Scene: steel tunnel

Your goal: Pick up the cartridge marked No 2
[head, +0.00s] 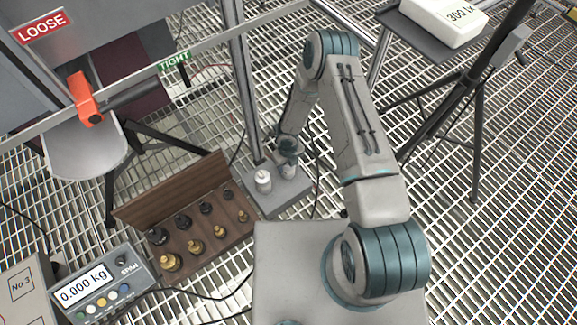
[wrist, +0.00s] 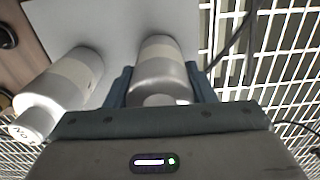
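Two pale cylindrical cartridges stand on a small grey plate (head: 272,202) on the grating in the head view. The left cartridge (head: 263,181) is clear of my gripper; in the wrist view this left cartridge (wrist: 62,88) shows "NO" on its end, its number unreadable. The right cartridge (wrist: 160,70) is between my gripper's fingers (wrist: 165,88); no marking on it is readable. In the head view my gripper (head: 287,150) points down over this cartridge, partly hiding it. A finger lies along each side; I cannot tell whether they press on it.
A wooden box (head: 205,240) of brass and dark weights stands just left of the plate. A scale display (head: 95,285) reads 0.000 kg. A vertical post (head: 243,85) rises close behind the plate. A black tripod (head: 460,80) stands at right.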

